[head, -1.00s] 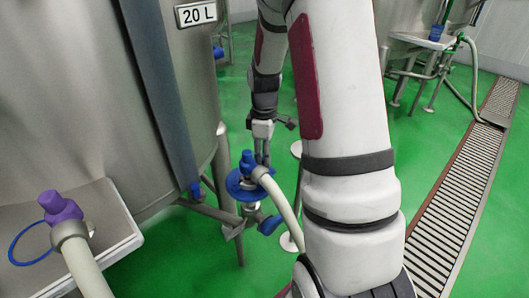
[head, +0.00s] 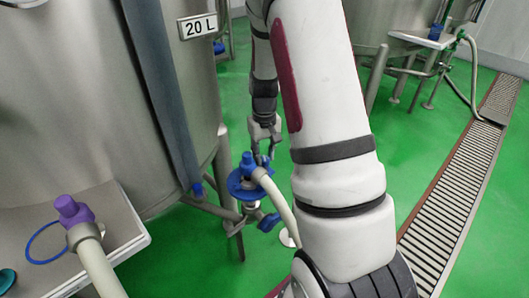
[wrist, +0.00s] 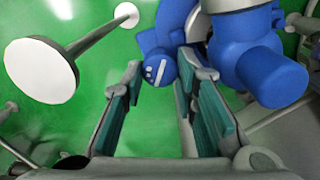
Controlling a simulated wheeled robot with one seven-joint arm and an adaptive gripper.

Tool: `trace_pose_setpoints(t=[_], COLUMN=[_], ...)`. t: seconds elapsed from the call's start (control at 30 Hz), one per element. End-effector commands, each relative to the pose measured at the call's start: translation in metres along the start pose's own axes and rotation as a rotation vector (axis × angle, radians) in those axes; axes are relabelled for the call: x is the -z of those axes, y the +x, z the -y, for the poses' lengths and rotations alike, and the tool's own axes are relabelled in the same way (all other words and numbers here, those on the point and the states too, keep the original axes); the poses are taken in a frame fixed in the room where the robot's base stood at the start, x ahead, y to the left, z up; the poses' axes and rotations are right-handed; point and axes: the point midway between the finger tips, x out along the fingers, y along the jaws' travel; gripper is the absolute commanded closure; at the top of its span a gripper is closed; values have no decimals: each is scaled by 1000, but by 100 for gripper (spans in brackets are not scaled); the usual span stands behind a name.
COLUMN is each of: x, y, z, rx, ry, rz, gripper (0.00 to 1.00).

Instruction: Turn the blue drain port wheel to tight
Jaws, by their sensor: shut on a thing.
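The blue drain port wheel (head: 236,187) sits low beside the tank leg, around a fitting with a blue cap (head: 248,160) and a pale hose (head: 277,198). My gripper (head: 263,160) reaches down to the wheel's far right side. In the wrist view, a blue rounded part of the wheel with white marks (wrist: 156,68) lies between the tips of my gripper (wrist: 160,75), which is shut on it. The blue cap bulks large to the right there (wrist: 268,72). My fingers hide part of the contact, and I cannot read the wheel's setting.
A blue lever (head: 269,222) hangs below the fitting. A purple cap (head: 73,210) with a thick hose is at lower left.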

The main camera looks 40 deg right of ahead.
Motion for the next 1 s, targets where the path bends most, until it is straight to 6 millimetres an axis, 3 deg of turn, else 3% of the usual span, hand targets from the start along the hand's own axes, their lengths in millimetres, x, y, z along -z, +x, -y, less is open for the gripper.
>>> trace_pose_setpoints(t=[0.6, 1.0], x=[0, 0], y=[-2, -1], z=[-1, -2], rx=[0, 1], ry=[584, 883], rz=[-2, -3], gripper=[100, 100])
